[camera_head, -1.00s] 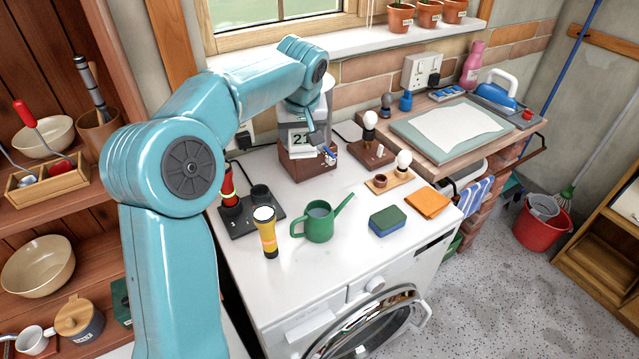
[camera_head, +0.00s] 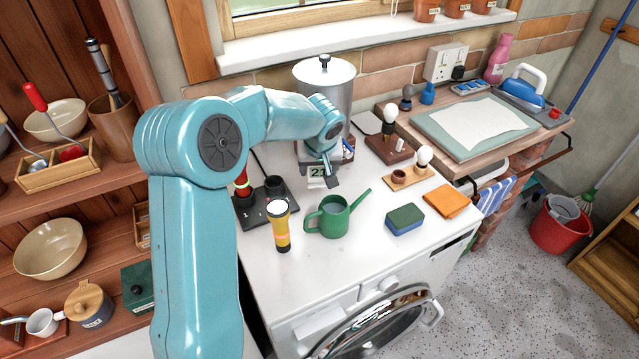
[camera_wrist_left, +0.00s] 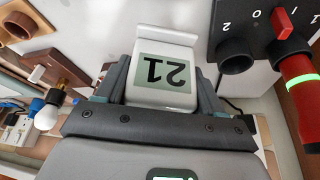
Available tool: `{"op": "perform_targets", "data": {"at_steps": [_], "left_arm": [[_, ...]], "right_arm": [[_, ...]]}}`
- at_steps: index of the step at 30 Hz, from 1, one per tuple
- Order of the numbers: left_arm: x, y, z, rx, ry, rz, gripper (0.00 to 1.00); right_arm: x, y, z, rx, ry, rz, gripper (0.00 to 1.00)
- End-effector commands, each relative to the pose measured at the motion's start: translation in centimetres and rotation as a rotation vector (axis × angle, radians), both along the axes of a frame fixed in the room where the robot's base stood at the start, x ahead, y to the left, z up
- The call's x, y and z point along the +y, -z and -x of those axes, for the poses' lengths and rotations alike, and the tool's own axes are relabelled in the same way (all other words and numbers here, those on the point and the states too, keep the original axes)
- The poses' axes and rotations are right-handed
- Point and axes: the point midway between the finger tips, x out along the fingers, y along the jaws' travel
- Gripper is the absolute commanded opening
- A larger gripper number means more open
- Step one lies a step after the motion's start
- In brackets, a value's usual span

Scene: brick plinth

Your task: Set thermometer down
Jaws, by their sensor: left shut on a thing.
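My right gripper is not in view.
The green watering can (camera_head: 333,220), yellow torch (camera_head: 281,232) and dark socket base (camera_head: 253,212) stand in front. A steel lidded pot (camera_head: 327,88) is behind. A bulb board (camera_head: 402,178) and sponge (camera_head: 404,220) are to the right. Some bare worktop lies between them.

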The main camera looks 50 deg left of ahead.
Motion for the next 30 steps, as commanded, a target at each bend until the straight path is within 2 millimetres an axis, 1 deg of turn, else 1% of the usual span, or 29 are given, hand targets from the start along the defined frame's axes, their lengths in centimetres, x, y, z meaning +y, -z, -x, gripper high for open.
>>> {"op": "perform_targets", "data": {"at_steps": [1,5,12,15,22,27,28,29,30], "left_arm": [[0.0,0.9,0.1,0.004,0.0,0.001,0.38],[0.2,2.1,-0.1,0.002,0.0,-0.001,0.38],[0.3,5.8,-0.3,0.002,-0.001,0.0,0.38],[0.3,6.3,-0.3,0.0,0.001,-0.001,0.38],[0.3,6.3,-0.3,-0.001,0.0,-0.001,0.38],[0.3,6.7,-0.3,-0.001,0.0,-0.002,0.38],[0.3,6.7,-0.3,-0.001,0.0,-0.001,0.71],[0.3,6.6,-0.3,-0.001,0.0,-0.001,0.81],[0.3,6.6,-0.3,-0.001,0.0,-0.001,0.93]], "right_arm": [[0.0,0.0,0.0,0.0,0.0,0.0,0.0],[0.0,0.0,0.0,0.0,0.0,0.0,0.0],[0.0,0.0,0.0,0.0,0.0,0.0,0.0],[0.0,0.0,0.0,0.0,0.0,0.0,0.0],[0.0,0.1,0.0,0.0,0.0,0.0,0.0],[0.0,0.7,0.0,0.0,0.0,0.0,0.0],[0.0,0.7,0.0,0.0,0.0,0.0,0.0],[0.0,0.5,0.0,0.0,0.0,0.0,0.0],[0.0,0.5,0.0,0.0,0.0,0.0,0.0]]}}
